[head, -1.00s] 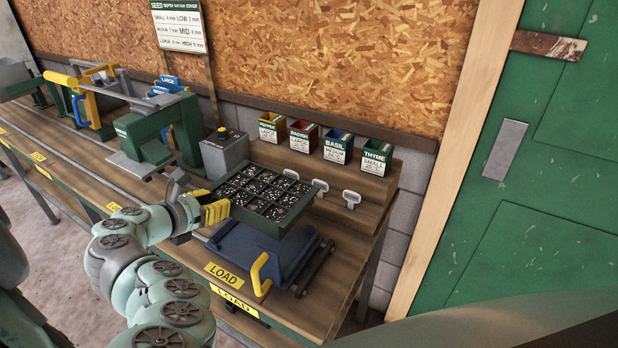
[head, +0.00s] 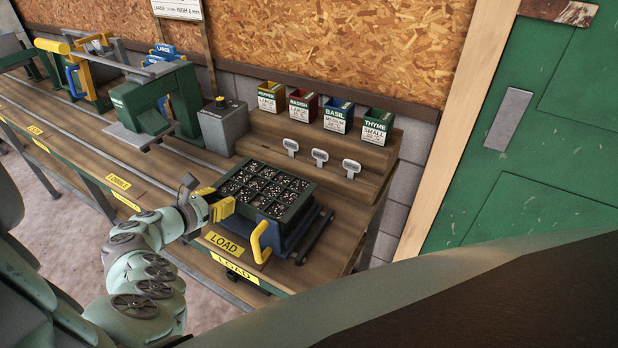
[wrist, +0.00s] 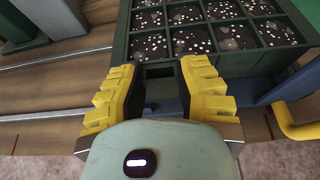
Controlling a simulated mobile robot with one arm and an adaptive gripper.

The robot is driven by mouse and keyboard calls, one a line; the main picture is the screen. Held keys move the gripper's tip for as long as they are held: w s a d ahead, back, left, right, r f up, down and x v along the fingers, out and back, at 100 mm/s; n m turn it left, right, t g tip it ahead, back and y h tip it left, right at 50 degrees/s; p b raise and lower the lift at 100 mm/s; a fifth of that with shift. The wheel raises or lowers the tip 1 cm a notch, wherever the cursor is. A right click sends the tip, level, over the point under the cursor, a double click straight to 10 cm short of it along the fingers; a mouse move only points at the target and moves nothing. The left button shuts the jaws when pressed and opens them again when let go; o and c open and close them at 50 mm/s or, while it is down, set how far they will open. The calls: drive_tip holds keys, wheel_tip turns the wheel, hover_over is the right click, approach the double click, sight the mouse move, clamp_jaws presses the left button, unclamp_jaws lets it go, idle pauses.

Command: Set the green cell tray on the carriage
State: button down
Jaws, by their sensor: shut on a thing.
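The green cell tray (head: 297,209), with dark soil and pale specks in its cells, is level over the blue carriage (head: 318,221) at the LOAD end of the bench. It looks to be resting on the carriage or just above it; I cannot tell which. My gripper (head: 222,204) is shut on the tray's near left side. In the wrist view, the yellow fingers (wrist: 160,95) close on the tray's edge, and the tray (wrist: 290,66) fills the top. The tray hides most of the carriage bed.
A yellow handle (head: 261,240) stands at the carriage's front. Seed boxes (head: 338,115) and small scoops (head: 320,157) sit on the raised shelf behind. A grey control box (head: 223,127) and green machine (head: 140,105) stand to the left along the rails.

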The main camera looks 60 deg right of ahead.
drive_tip(key=shift+f+b, duration=0.35)
drive_tip(key=shift+f, duration=0.05)
drive_tip(key=c, duration=0.7)
unclamp_jaws()
drive_tip(key=shift+c, duration=0.2)
drive_tip(key=shift+r, duration=0.15)
